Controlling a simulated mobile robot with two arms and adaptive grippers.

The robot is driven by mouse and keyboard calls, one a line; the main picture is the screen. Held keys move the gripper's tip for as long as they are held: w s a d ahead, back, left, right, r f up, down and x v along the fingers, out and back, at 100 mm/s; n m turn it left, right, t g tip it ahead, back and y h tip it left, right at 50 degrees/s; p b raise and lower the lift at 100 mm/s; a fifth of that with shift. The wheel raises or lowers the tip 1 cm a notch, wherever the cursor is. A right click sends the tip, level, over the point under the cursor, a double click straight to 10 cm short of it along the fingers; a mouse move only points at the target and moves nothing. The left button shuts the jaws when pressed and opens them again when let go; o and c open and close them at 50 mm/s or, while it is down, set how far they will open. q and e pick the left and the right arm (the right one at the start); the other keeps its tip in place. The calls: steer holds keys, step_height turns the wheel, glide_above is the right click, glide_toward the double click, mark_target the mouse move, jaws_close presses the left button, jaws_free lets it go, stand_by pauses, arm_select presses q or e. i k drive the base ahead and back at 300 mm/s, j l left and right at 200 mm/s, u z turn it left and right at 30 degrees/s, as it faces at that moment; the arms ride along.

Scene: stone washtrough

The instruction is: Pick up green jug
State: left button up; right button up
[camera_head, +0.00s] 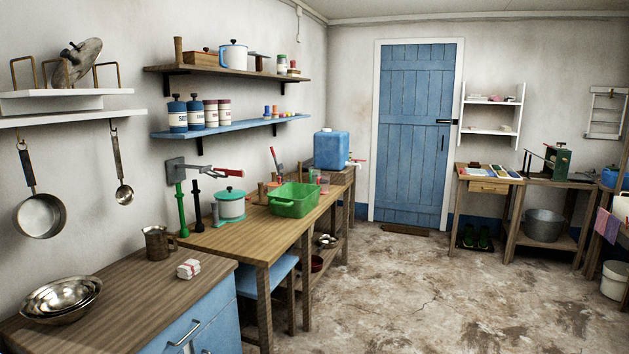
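I see no thing that is clearly a green jug. A green plastic basin (294,200) stands on the wooden workbench (222,238). A pale pot with a green lid (231,204) stands to its left. A brown metal jug (158,243) with a handle stands upright on the nearer counter. A blue canister (331,150) stands at the far end of the bench. Neither of my grippers is in view.
The nearer counter (110,292) holds metal bowls (62,299) and a small white-and-red packet (188,269). A lever tool with a red handle (205,170) is above the bench. Stained floor (410,290) lies open toward the blue door (411,130).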

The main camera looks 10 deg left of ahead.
mark_target(313, 172)
steer(key=i+l, duration=0.1)
steer(key=i, duration=0.6)
steer(key=i+l, duration=0.1)
steer(key=i, duration=0.6)
steer(key=i+l, duration=0.1)
steer(key=i, duration=1.35)
steer(key=i+l, duration=0.15)
steer(key=i, duration=0.55)
steer(key=i+l+u, duration=0.1)
steer(key=i, duration=0.6)
steer(key=i+l, duration=0.15)
steer(key=i, duration=0.55)
